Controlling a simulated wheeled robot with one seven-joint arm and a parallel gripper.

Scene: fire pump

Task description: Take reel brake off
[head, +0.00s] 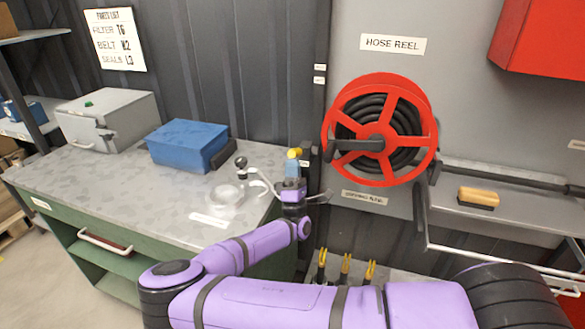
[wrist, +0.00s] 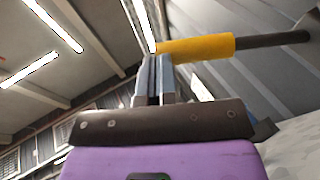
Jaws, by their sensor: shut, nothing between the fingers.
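The red hose reel (head: 427,131) with a coiled black hose (head: 405,117) hangs on the grey wall panel in the head view. A dark crank arm (head: 355,145) crosses its hub. A yellow grip (head: 293,153) beside the dark post left of the reel looks like the brake lever. In the wrist view the yellow grip (wrist: 197,48) sits on a dark rod (wrist: 272,40). My gripper (wrist: 153,66) is shut and empty, its fingertips right at the near end of the yellow grip. I cannot tell whether they touch it.
A workbench (head: 75,178) on the left holds a blue box (head: 185,143), a grey metal case (head: 107,118) and a clear glass object (head: 226,196). A shelf with a yellow-brown block (head: 478,197) is at right. Yellow-topped tools (head: 345,264) stand below the reel, close to my arm.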

